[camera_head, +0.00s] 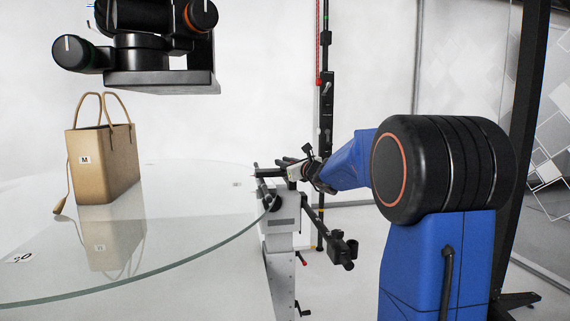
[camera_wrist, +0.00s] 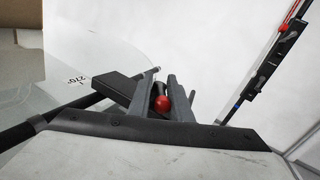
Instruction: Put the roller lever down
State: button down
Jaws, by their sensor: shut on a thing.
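In the wrist view, a red ball knob on a short dark stem (camera_wrist: 160,103), which looks like the roller lever, sits between the two grey fingers of my gripper (camera_wrist: 161,88). The fingers are shut on it. In the head view, my gripper (camera_head: 296,173) is at the dark top of a grey stand (camera_head: 283,235), beside the right edge of the glass turntable (camera_head: 190,245). The lever is too small and covered there to make out.
Dark rods (camera_head: 328,235) stick out from the stand. A black upright with a red strip (camera_head: 326,100) stands behind. Dark equipment (camera_head: 150,45) hangs above the bag.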

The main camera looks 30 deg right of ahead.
jog(key=shift+a+r+m+h, duration=0.15)
jog(key=shift+m+h, duration=1.25)
jog(key=shift+h, duration=0.8)
jog(key=c, duration=1.8)
grip_release()
jog(key=shift+w, duration=0.1)
jog(key=s, duration=0.5)
jog(key=s+a, duration=0.1)
jog(key=s, duration=0.5)
jog(key=s+a, duration=0.1)
jog(key=s, duration=0.5)
jog(key=shift+s+a, duration=0.15)
jog(key=shift+a, duration=0.05)
